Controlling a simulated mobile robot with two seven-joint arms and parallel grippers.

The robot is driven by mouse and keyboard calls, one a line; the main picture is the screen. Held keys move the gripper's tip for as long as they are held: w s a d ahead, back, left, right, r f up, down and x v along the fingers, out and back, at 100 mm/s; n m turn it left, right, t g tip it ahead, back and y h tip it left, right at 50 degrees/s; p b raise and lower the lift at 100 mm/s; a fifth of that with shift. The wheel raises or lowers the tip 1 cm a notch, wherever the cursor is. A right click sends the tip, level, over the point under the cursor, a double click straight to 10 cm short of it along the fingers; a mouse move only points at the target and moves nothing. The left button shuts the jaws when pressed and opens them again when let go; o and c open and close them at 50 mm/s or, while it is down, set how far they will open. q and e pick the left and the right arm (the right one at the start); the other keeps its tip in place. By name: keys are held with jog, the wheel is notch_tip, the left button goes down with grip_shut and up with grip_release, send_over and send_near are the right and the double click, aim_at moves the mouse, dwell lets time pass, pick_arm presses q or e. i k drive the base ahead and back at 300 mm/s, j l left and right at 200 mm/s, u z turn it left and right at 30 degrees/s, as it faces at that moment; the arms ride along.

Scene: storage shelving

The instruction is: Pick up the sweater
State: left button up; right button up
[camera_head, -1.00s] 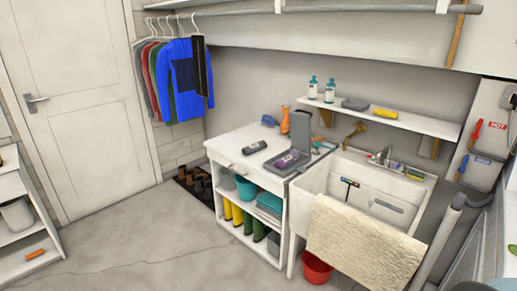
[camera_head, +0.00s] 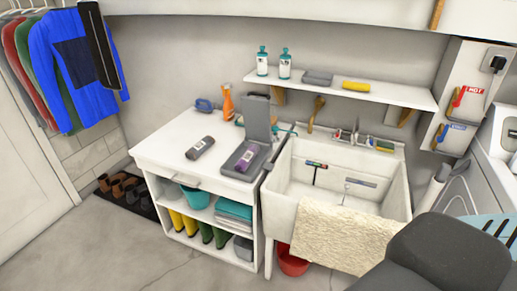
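A white cabinet (camera_head: 165,150) and a sink (camera_head: 285,205) with a draped beige towel (camera_head: 340,235) stand along the back wall. A shoe mat (camera_head: 142,207) lies under the garments. Grey floor (camera_head: 125,255) is clear at front left. A dark grey rounded part (camera_head: 440,260) blocks the lower right.

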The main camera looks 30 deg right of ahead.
aim_at(243, 164)
jog(key=i+j+z, duration=0.2)
jog(key=i+z, duration=0.25)
jog(key=i+j+z, duration=0.3)
jog(key=z, duration=0.15)
jog(key=i+j+z, duration=0.3)
jog(key=j+z, duration=0.15)
jog(key=i+j+z, duration=0.2)
jog(key=j+z, duration=0.25)
jog(key=i+j+z, duration=0.1)
jog(key=j+z, duration=0.35)
jog(key=j, duration=0.15)
